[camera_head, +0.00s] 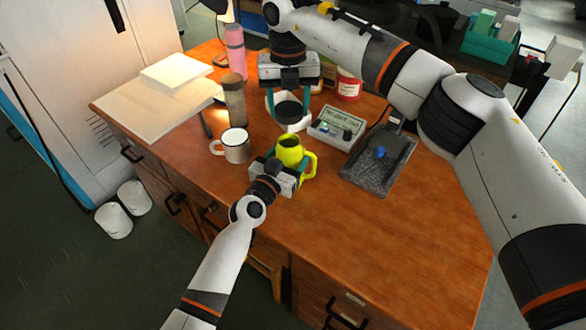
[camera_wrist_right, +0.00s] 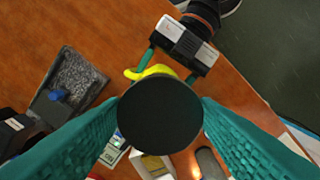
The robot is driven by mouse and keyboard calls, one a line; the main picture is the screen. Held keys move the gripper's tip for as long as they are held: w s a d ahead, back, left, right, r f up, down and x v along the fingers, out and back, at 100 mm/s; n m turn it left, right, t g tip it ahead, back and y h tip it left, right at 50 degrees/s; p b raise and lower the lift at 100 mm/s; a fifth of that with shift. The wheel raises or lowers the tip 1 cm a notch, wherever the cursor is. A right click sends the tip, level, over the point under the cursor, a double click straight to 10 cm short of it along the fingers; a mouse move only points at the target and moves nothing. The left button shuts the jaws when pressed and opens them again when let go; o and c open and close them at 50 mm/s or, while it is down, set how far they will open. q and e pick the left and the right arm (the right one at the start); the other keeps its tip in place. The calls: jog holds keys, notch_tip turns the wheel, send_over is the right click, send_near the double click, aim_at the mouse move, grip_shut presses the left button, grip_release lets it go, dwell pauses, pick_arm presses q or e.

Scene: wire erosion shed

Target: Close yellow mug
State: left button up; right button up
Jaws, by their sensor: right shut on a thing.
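My left gripper (camera_head: 285,172) is at the mug's near side, one finger on each side in the wrist view. I cannot tell whether these fingers touch the mug.
A white mug (camera_head: 236,149) stands left of the yellow mug, with a brown-grey bottle (camera_head: 234,103) behind it. A meter box (camera_head: 337,128) and a dark stone plate (camera_head: 362,175) are to the right. The near right tabletop is clear.

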aim_at(289, 123)
pick_arm(q)
jog(key=shift+c, duration=0.2)
jog(key=c, duration=1.1)
pick_arm(e)
jog(key=shift+f, duration=2.5)
jog(key=shift+f, duration=0.85)
jog(key=shift+f, duration=0.55)
